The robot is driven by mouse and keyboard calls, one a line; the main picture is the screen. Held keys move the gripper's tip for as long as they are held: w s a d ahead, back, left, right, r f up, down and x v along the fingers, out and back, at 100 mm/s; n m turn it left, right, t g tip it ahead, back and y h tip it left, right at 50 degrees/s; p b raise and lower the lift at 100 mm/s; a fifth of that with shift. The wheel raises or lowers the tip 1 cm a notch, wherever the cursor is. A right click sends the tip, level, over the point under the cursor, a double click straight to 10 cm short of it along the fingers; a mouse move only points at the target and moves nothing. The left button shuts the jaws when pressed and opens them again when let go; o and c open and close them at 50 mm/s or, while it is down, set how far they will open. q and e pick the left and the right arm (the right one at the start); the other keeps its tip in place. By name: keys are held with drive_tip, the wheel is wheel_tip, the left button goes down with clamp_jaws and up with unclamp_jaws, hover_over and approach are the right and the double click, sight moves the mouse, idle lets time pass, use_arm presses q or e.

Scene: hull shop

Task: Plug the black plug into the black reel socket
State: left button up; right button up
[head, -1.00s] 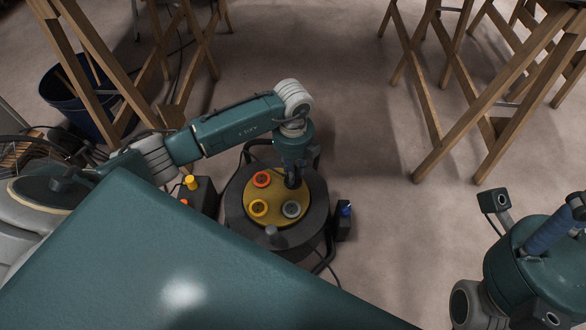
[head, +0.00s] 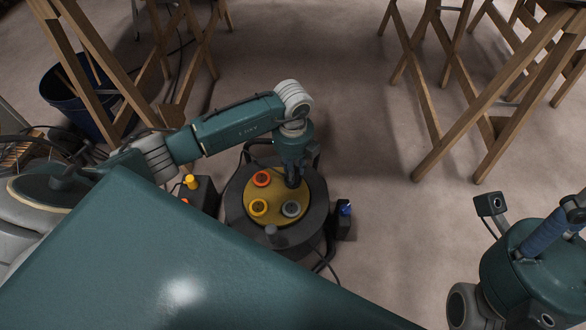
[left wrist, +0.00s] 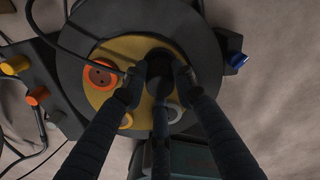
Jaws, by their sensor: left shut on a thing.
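The reel (head: 235,205) stands on the floor with a yellow face (head: 275,214) bearing several round sockets. Orange (head: 262,179), yellow (head: 259,207) and grey (head: 291,209) sockets show. My left gripper (head: 292,182) points down over the remaining spot, at the right of the face. In the left wrist view the left gripper (left wrist: 159,80) is shut on the black plug (left wrist: 158,88), which sits between its fingertips. A dark round area, seemingly the black socket (left wrist: 158,56), lies behind the plug. The fingers hide the contact, so I cannot tell whether the plug is in.
A dark box (head: 204,196) with yellow and orange plugs stands left of the reel. A blue plug (head: 346,210) is in a holder at its right. Wooden trestles (head: 440,110) and a blue bucket (head: 72,98) stand farther back. My right arm (head: 525,265) is at lower right.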

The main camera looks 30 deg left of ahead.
use_arm(q)
drive_tip(key=shift+f, duration=0.45)
drive_tip(key=o, duration=1.2)
drive_tip(key=shift+c, duration=0.2)
wheel_tip(320, 180, up, 12)
